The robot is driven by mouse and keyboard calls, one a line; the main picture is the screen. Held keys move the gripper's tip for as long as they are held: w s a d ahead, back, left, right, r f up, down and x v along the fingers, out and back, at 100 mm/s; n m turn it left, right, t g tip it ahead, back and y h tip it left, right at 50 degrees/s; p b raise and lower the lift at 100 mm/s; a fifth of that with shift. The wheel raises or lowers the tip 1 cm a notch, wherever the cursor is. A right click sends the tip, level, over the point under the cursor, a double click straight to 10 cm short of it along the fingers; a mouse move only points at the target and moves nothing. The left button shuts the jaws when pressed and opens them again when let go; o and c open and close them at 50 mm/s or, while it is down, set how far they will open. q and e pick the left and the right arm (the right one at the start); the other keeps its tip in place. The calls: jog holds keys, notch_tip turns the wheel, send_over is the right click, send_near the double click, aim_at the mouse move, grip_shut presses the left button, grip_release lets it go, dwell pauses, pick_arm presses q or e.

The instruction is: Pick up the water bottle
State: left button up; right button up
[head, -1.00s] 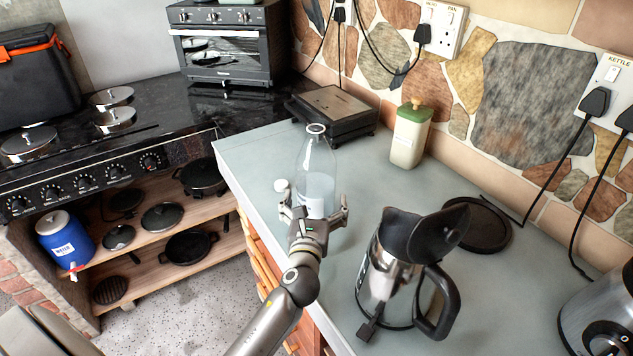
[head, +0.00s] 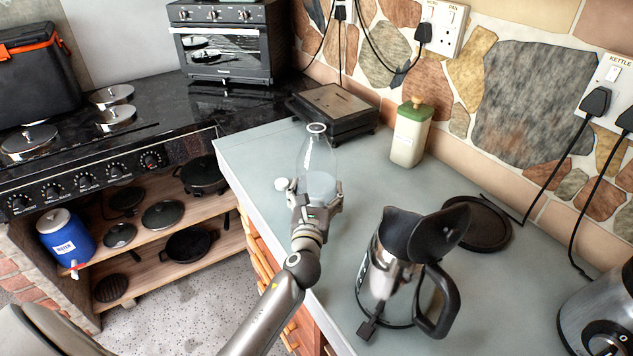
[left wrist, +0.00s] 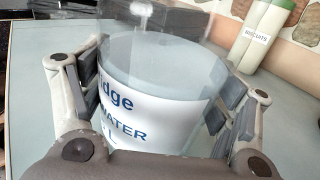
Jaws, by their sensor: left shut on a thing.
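The water bottle (head: 318,160) is clear with a narrow neck and stands upright on the grey-green counter. In the left wrist view its white label with blue "WATER" lettering (left wrist: 150,120) fills the middle. My left gripper (head: 318,198) is shut around the lower part of the bottle. Its finger pads touch both sides of the bottle in the left wrist view (left wrist: 160,100). The bottle's lower front is hidden behind the gripper. My right gripper is not in view.
A steel kettle (head: 385,275) with its lid open stands right of my arm. A biscuit jar (head: 410,133) and a black scale-like appliance (head: 335,112) stand behind. The counter's left edge is close.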

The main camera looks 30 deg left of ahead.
pick_arm(q)
jog(key=shift+c, duration=1)
jog(key=shift+r, duration=0.1)
jog(key=shift+r, duration=0.15)
